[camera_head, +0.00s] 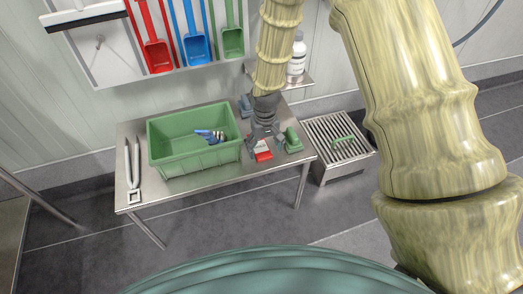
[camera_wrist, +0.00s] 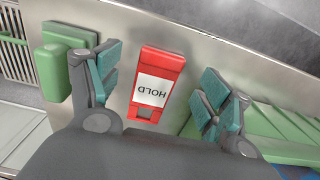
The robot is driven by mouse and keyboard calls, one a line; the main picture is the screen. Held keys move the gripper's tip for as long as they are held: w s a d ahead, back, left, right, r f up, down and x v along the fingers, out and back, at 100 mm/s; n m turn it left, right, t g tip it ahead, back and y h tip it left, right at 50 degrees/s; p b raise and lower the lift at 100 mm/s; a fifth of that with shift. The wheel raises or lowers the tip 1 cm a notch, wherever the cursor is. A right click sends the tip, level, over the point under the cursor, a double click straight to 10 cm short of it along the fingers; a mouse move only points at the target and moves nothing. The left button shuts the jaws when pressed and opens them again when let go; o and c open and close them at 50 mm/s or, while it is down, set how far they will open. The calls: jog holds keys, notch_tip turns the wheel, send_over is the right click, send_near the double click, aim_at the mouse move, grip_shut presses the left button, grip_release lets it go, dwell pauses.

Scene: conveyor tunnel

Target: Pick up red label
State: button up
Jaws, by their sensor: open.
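The red label (camera_wrist: 157,84) lies on the metal table in the wrist view, with a white panel reading "HOLD". In the head view the red label (camera_head: 263,151) lies near the table's front edge, right of the green crate. My gripper (camera_wrist: 162,91) is open above it, one finger on either side of the label, apart from it. In the head view my gripper (camera_head: 264,136) points down over the table and hides part of the label's surroundings.
A green crate (camera_head: 180,172) with a blue item (camera_head: 209,135) inside stands just left of my gripper. A green block (camera_head: 293,139) lies close on the right. White tongs (camera_head: 133,172) lie at the table's left. A slatted metal stand (camera_head: 338,138) is to the right.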

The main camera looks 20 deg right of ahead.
aim_at(264, 155)
notch_tip(264, 155, down, 3)
jog(key=shift+w+f, duration=0.15)
jog(key=shift+c, duration=0.4)
jog(key=c, duration=0.9)
jog(key=shift+o, duration=0.2)
jog(key=r, duration=0.4)
jog(key=shift+s+a+p, duration=0.1)
jog(key=shift+s+p, duration=0.1)
jog(key=shift+p, duration=0.2)
jog(key=s+a+r+p, duration=0.1)
jog(key=s+a, duration=0.2)
jog(key=s, duration=1.2)
jog(key=shift+s, duration=0.2)
